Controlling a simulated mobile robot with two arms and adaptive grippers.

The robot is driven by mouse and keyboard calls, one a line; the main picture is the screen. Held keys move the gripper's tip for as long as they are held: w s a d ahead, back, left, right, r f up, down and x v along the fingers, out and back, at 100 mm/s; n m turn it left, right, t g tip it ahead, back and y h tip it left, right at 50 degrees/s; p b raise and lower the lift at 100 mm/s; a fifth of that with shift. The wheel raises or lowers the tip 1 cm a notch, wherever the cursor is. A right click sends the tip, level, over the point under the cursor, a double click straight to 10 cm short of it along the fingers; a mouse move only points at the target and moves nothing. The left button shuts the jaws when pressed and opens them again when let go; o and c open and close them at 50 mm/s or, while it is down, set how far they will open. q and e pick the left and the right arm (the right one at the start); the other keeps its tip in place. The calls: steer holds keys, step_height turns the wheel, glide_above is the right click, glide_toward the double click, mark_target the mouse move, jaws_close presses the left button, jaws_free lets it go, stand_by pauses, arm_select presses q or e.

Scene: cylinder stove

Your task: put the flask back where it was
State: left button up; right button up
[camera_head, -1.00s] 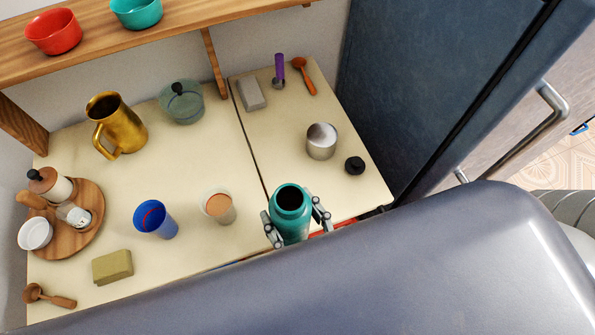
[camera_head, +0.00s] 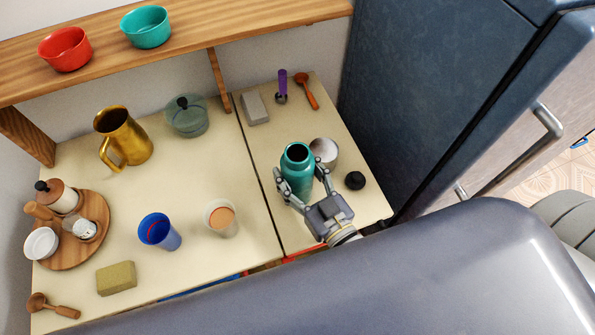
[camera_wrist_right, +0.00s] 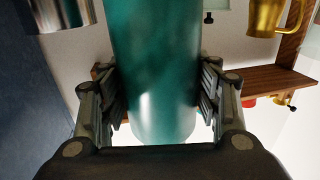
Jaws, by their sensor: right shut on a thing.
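The teal flask (camera_head: 298,160) is upright with its dark mouth open, over the right counter section (camera_head: 268,150). My right gripper (camera_head: 303,180) is shut on it, one finger on each side. The flask's lower part is hidden behind the gripper, so I cannot tell whether it touches the counter. The right wrist view shows the flask (camera_wrist_right: 155,60) between the fingers of the gripper (camera_wrist_right: 160,90). A black cap (camera_head: 355,180) lies on the counter to the right of the gripper. My left gripper is not in view.
A metal pot (camera_head: 325,152) stands close behind and right of the flask. A cup (camera_head: 222,218) and a blue cup (camera_head: 160,232) stand left. The blue fridge (camera_head: 425,90) bounds the right.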

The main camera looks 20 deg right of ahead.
steer(key=shift+f, duration=0.25)
steer(key=shift+f, duration=0.1)
steer(key=o, duration=1.2)
steer(key=shift+f, duration=0.1)
steer(key=b+v, duration=0.1)
steer(key=v, duration=1.1)
steer(key=shift+b, duration=0.4)
steer(key=shift+s, duration=0.15)
